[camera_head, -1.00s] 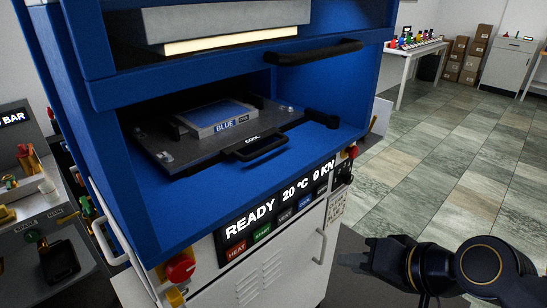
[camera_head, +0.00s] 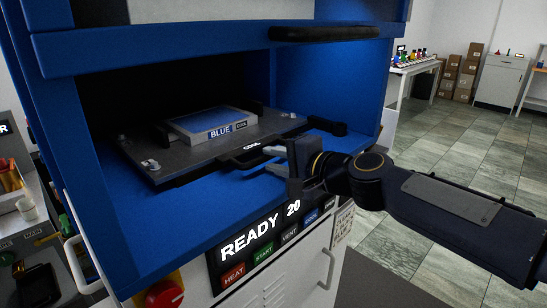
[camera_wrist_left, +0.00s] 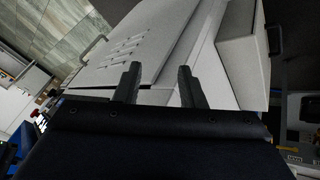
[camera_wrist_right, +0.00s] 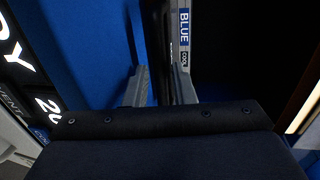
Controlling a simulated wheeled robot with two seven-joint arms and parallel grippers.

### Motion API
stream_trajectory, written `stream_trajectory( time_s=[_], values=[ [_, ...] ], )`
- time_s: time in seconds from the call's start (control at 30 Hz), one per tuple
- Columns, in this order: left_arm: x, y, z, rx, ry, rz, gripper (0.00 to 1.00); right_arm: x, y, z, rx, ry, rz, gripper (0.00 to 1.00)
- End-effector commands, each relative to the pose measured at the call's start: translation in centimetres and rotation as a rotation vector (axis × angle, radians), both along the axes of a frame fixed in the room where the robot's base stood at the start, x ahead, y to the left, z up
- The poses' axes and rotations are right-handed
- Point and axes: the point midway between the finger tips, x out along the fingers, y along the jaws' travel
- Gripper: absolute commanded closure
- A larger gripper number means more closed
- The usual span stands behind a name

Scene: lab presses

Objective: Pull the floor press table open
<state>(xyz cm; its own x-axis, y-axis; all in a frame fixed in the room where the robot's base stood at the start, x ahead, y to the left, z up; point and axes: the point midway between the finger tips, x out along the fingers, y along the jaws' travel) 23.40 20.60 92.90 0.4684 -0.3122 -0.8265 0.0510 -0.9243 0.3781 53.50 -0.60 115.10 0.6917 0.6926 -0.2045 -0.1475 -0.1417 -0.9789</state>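The floor press table is a dark plate (camera_head: 185,158) inside the blue press opening, with a black handle (camera_head: 243,160) on its front edge. A block marked BLUE (camera_head: 215,125) lies on it. My right gripper (camera_head: 272,158) is at the right end of the handle, its fingers pointing at it. In the right wrist view the fingers (camera_wrist_right: 163,88) stand apart, with a dark bar between or just beyond them; contact cannot be told. My left gripper (camera_wrist_left: 157,82) is open and empty near a white cabinet, outside the head view.
The blue press frame (camera_head: 185,215) surrounds the opening, with a second black handle (camera_head: 325,34) above. A READY panel (camera_head: 265,240) and a red knob (camera_head: 165,294) are below. The tiled floor (camera_head: 440,150) at the right is clear.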

Motion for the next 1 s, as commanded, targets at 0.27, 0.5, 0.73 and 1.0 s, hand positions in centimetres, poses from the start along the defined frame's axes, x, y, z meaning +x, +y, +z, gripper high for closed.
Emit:
stream_trajectory(
  time_s=[0.27,0.5,0.73,1.0],
  values=[
    [0.0,-0.01,0.11,0.0,0.0,0.0,0.64,0.59,0.63,-0.17,-0.001,-0.002,0.0,0.77],
    [0.0,0.0,0.11,0.0,0.0,0.0,0.64,0.58,0.59,-0.18,-0.002,-0.002,-0.001,0.94],
    [0.0,0.0,0.11,0.0,0.0,0.0,0.64,0.57,0.59,-0.19,-0.002,-0.002,-0.001,1.0],
    [-0.01,0.0,-0.1,0.0,0.0,0.0,0.64,0.38,0.35,-0.26,-0.002,-0.002,-0.001,1.0]
  ],
)
